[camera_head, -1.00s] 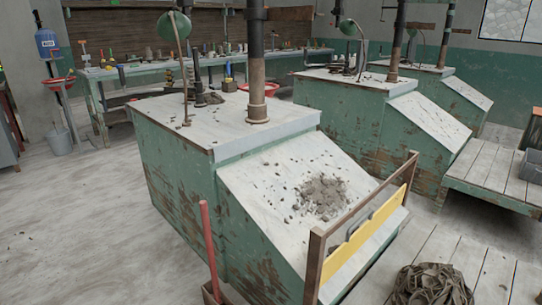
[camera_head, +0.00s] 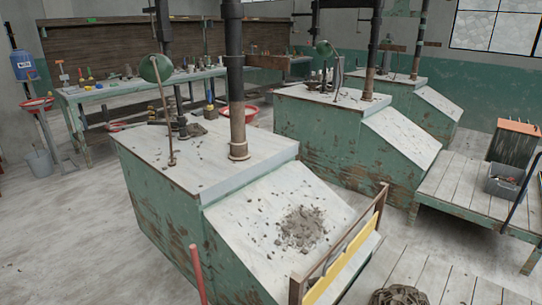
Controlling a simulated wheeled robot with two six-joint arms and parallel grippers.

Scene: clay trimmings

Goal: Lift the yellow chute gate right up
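The yellow chute gate (camera_head: 344,265) sits low in a brown frame (camera_head: 351,229) at the bottom end of a sloping chute (camera_head: 262,228). The frame's top bar stands clear above the gate's upper edge. A grey handle shows at the gate, partly hidden by the frame. A heap of grey clay trimmings (camera_head: 302,226) lies on the chute, uphill of the gate, with crumbs scattered around it. Neither of my grippers is in view.
A green machine housing (camera_head: 160,193) carries the chute. A red pole (camera_head: 197,272) stands in front of it. Dark coiled material (camera_head: 400,296) lies on planks at the bottom. A slatted platform (camera_head: 465,185) with a grey bin (camera_head: 505,180) is at the right.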

